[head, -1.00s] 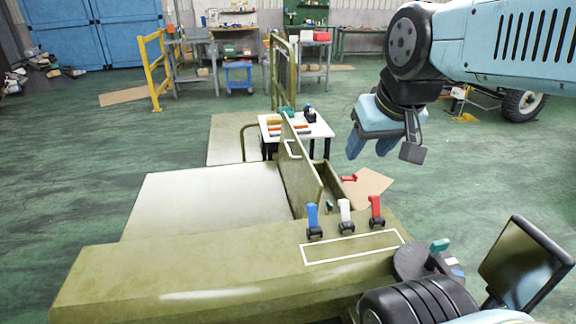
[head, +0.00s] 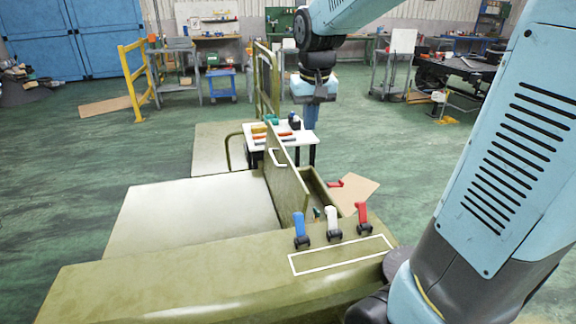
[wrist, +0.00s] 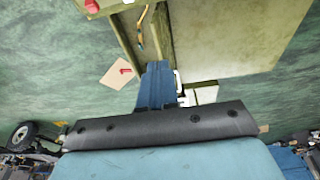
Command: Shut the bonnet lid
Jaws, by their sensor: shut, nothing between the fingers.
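The bonnet lid (head: 284,168) is an olive panel with a white handle (head: 277,157) near its far end. It stands raised and nearly upright along the left side of an open narrow compartment (head: 321,191) in the head view. My gripper (head: 310,122) is in the air beyond the lid's far end, slightly right of it, with its blue fingers together and pointing down. In the wrist view the shut fingers (wrist: 157,72) show between the compartment (wrist: 131,38) and a broad olive surface. Part of a white handle shows behind the fingers. I see no clear contact with the lid.
Blue, white and red levers (head: 332,224) stand on the olive front deck. A white table (head: 297,135) with several tools stands by the lid's far end. A red object (head: 335,184) lies on cardboard (head: 355,190) on the floor. Open green floor lies to the right.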

